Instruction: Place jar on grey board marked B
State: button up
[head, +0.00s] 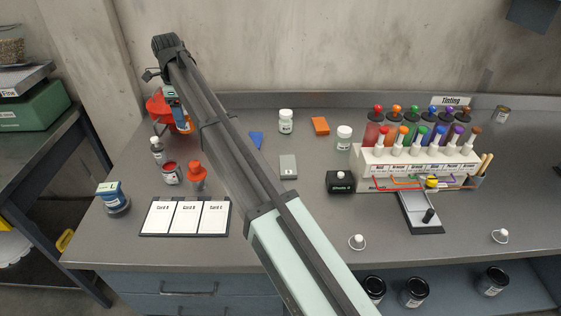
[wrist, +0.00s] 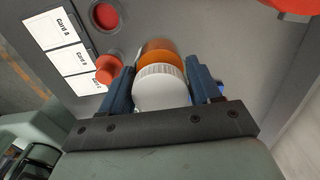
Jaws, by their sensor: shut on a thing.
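My gripper (wrist: 162,85) is shut on a jar (wrist: 160,88) with a ribbed white lid; orange shows beyond the lid. In the head view my arm reaches to the back left, and the orange part of the jar (head: 183,123) shows beside it; the arm hides much of it. I cannot tell whether the jar touches the bench. A small grey board (head: 288,172) with a pale mark lies flat at mid-bench, right of my arm and bare on top; its mark is too small to read surely. Two other white-lidded jars (head: 286,122) (head: 344,138) stand behind and right of it.
A red object (head: 158,104) stands close to my gripper. Left are an orange-capped bottle (head: 197,177), an open red pot (head: 170,173) and a card board (head: 185,235). A black box (head: 340,183) and the tinting rack (head: 415,167) stand right of the grey board.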

notch_tip(320, 180, up, 3)
jog(key=shift+r, duration=0.15)
jog(key=shift+d+r, duration=0.15)
jog(key=shift+d, duration=0.55)
jog(key=s+d+m, duration=0.2)
jog(key=d, duration=2)
send_over(288, 164)
jog(key=shift+f, duration=7.55)
jog(key=shift+f, duration=0.15)
jog(key=o, duration=1.2)
jog(key=shift+c, duration=0.2)
